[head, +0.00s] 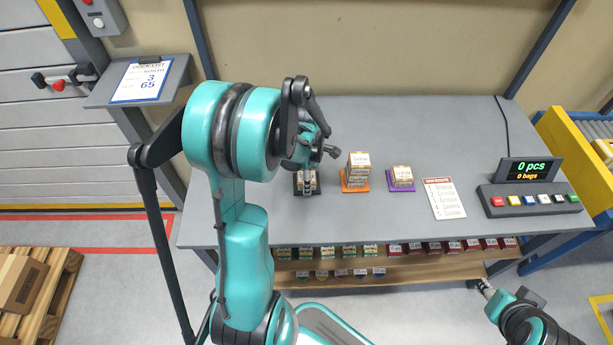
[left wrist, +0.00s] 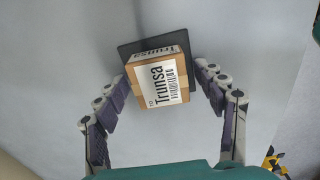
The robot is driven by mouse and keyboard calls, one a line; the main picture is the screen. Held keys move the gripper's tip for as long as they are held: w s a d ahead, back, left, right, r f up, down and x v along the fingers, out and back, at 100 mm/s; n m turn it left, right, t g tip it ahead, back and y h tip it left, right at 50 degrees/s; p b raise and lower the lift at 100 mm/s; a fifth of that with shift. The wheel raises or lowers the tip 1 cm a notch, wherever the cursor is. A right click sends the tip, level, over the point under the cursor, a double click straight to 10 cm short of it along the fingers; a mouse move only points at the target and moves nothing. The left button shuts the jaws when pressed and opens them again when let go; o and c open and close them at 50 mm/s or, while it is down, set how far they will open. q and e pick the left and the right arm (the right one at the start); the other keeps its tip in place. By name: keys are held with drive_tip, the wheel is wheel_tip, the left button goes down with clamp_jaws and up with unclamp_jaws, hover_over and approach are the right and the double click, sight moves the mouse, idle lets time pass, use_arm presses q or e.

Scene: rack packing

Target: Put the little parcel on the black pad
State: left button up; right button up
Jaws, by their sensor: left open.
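The little parcel, a brown box with a white label reading "Trunsa" (left wrist: 158,82), sits on the black pad (left wrist: 128,50) in the left wrist view. In the head view the parcel (head: 313,182) and black pad (head: 308,193) are partly hidden under my left gripper (head: 308,183). The left gripper (left wrist: 163,100) is open, with one finger on each side of the parcel and visible gaps between fingers and box. My right gripper (head: 482,286) is low at the right, in front of the table; its jaw opening is too small to tell.
To the right on the grey table (head: 420,125) stand an orange pad (head: 355,188) with stacked boxes, a purple pad (head: 402,188) with boxes, a printed list (head: 443,198) and a button console (head: 530,200). A shelf with several small packs (head: 375,250) runs below the front edge. The back of the table is clear.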

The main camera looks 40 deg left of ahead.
use_arm(q)
drive_tip(key=shift+r, duration=0.25)
wheel_tip(320, 180, up, 11)
drive_tip(key=p, duration=0.5)
drive_tip(key=s+d+r+m+t, duration=0.3)
drive_tip(key=d+m, duration=0.6)
drive_tip(key=m, duration=0.4)
drive_tip(key=s+d+r+m+t, duration=0.4)
drive_tip(key=d+m, duration=0.5)
drive_tip(key=m, duration=0.4)
drive_tip(key=shift+s+d+r, duration=0.15)
drive_tip(key=shift+s+r, duration=0.1)
drive_tip(key=shift+r, duration=0.55)
